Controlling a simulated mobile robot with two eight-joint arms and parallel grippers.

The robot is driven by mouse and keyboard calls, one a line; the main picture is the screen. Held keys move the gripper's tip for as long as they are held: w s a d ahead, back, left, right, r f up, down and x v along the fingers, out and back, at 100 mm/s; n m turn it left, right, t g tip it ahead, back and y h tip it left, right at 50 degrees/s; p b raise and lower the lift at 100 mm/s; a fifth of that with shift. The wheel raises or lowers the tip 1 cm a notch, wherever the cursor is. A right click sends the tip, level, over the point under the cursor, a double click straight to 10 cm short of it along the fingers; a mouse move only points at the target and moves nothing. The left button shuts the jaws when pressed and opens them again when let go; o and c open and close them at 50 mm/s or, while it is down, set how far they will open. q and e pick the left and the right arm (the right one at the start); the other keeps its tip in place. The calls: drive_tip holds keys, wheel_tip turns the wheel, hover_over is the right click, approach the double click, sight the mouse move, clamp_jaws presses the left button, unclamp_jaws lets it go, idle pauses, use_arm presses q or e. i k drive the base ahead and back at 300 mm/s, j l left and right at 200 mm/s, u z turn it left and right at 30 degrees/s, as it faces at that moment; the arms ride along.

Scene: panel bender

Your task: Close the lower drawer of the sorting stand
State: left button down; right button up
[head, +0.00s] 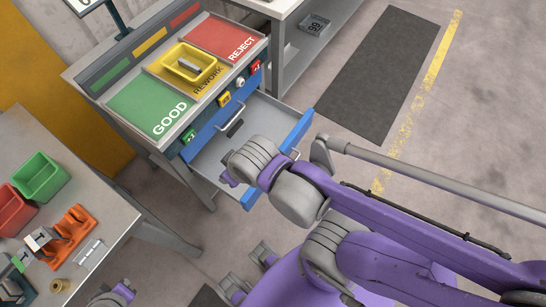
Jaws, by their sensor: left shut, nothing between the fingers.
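The sorting stand (88,102) has a top with green GOOD, yellow REWORK and red REJECT areas. Its lower drawer (208,155) is open, pulled out toward the lower right. The drawer's blue front (299,131) shows at both ends; my wrist and arm cover its middle. A small black item (235,128) lies inside the drawer. My left gripper (231,180) is at the drawer, shut and empty. Its fingers are mostly hidden by the wrist, and I cannot tell whether it touches the drawer. My right gripper is not clearly in view.
A yellow bin (188,65) sits on the stand's top. At left, a workbench (105,215) holds a green bin (40,177), a red bin (12,210) and an orange fixture (73,226). A dark mat (385,70) lies on clear floor at upper right.

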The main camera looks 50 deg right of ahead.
sight(264, 115)
drive_tip(key=z, duration=2)
